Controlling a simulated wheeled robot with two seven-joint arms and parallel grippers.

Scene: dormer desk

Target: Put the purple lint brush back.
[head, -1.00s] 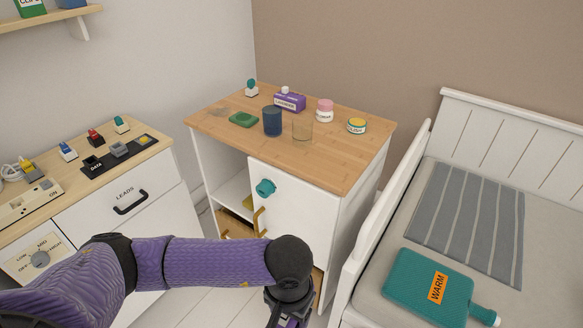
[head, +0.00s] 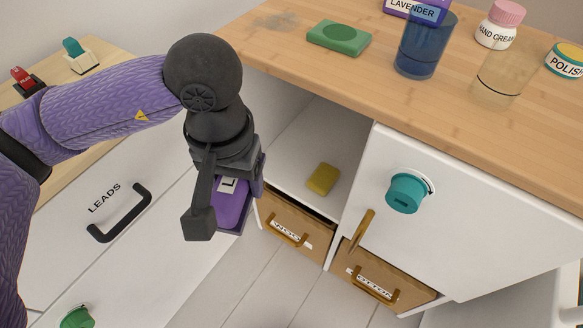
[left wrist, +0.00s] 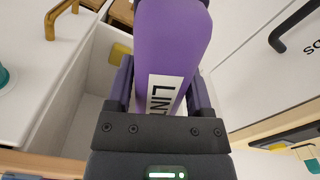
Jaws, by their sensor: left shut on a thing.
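My left gripper (head: 222,205) is shut on the purple lint brush (head: 231,204), in front of the cabinet's open shelf. In the left wrist view the lint brush (left wrist: 173,42) fills the middle, its white "LINT" label between the two fingers of the gripper (left wrist: 160,100). The open shelf (head: 309,155) holds a small yellow block (head: 323,179) and has free room around it. Below are two brown drawers, one labelled like "WOOL" (head: 296,221) and one "COTTON" (head: 388,273). My right gripper is not in view.
The cabinet top (head: 330,77) carries a green soap (head: 339,38), a blue glass (head: 423,45), a clear glass (head: 500,80), hand cream (head: 497,27) and polish (head: 566,60). A "LEADS" drawer (head: 70,220) stands left.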

